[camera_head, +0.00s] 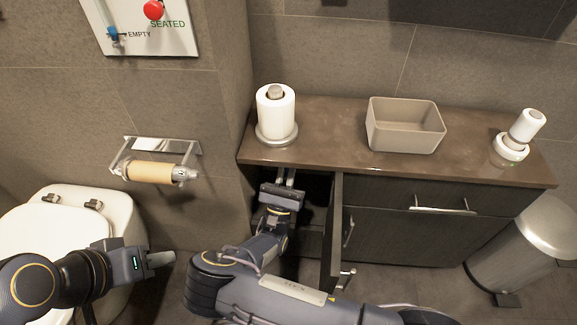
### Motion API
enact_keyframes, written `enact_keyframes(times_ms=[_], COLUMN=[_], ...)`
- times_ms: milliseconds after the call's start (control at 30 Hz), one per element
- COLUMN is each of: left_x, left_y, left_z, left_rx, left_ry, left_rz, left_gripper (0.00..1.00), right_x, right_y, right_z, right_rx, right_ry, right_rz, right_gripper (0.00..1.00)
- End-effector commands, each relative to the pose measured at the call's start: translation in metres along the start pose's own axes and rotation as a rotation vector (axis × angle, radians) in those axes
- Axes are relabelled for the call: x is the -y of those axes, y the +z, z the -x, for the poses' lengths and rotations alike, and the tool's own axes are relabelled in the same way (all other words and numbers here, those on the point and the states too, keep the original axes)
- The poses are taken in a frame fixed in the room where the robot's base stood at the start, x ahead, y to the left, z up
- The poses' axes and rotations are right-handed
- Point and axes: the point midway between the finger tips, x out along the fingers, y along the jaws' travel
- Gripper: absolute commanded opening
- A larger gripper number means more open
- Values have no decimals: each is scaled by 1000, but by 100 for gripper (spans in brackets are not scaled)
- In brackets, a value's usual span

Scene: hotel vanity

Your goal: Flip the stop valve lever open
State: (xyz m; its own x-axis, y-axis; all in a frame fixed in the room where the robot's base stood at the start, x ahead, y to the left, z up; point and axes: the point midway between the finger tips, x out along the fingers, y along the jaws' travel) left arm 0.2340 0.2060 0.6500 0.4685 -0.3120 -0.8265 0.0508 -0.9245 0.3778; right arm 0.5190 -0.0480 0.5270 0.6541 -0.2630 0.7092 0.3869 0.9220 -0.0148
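No stop valve lever can be made out in the head view; the inside of the cabinet (315,190) under the counter is dark and partly covered by my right arm. My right gripper (286,178) is at the cabinet opening, just under the counter's front edge. Its two fingers point inward with a narrow gap between them, and nothing shows between them. Their tips are partly in shadow. My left gripper (162,259) is in front of the toilet, away from the cabinet. Its fingers overlap in this view, and it touches nothing visible.
The cabinet door (334,235) stands open close to my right arm. The counter (335,150) holds a paper roll (275,115), a beige bin (404,128) and a white dispenser (520,135). A toilet (70,215) stands left, a metal trash can (530,245) right.

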Motion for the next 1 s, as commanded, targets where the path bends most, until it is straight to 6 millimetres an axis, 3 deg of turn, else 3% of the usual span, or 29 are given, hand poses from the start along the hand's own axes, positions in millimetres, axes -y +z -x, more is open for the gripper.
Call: enact_keyframes(times_ms=[200, 233, 400, 733, 1000], left_x=[0, 0, 0, 0, -3], left_y=[0, 0, 0, 0, -3], left_z=[0, 0, 0, 1, 7], left_rx=[0, 0, 0, 0, 0], left_ry=[0, 0, 0, 0, 0], left_rz=[0, 0, 0, 0, 0], left_gripper=[36, 36, 36, 36, 36], right_x=[-1, -1, -1, -1, -1], right_y=[0, 0, 0, 0, 0], right_z=[2, 2, 1, 4, 47], right_rx=[-1, -1, -1, -1, -2], right_ry=[5, 5, 3, 2, 5], right_rz=[0, 0, -1, -1, -2], right_gripper=[0, 13, 34, 34, 34])
